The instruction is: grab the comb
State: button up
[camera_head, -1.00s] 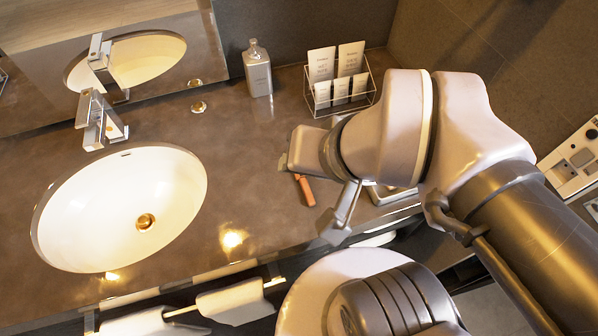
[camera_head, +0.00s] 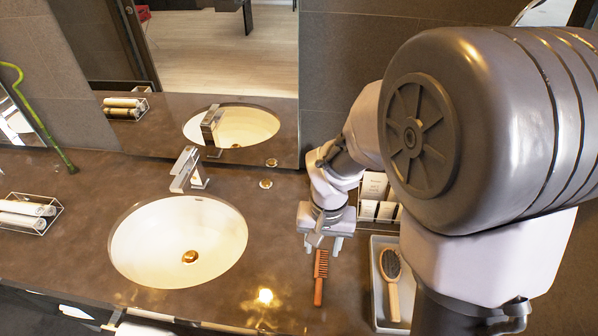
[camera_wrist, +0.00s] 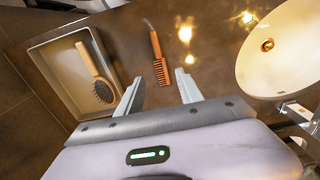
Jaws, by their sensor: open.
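The orange-brown comb (camera_head: 320,278) lies on the brown counter to the right of the sink, its toothed end towards the mirror. In the wrist view the comb (camera_wrist: 157,55) lies just beyond my fingertips, toothed end nearest and in line with the gap between them. My gripper (camera_head: 323,247) is open and empty near the toothed end, fingers pointing down at the counter. The fingers also show in the wrist view (camera_wrist: 159,82), one on each side of the comb's line. Their height above the counter is hard to tell.
A grey tray (camera_head: 377,315) holding a wooden hairbrush (camera_head: 391,283) sits right of the comb. A wire rack of cards (camera_head: 375,189) stands behind it, partly hidden by my arm. The sink (camera_head: 150,243) and faucet (camera_head: 187,170) are left. Counter around the comb is clear.

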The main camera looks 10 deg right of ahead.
jog(key=b, duration=0.4)
send_over(319, 282)
jog(key=f, duration=1.2)
jog(key=shift+a+f, duration=0.25)
jog(key=shift+f, duration=0.05)
jog(key=f, duration=0.2)
jog(key=f+b, duration=0.2)
jog(key=f, duration=0.1)
jog(key=shift+d+f, duration=0.25)
jog(key=shift+f, duration=0.1)
jog(key=shift+r, duration=0.1)
grip_shut()
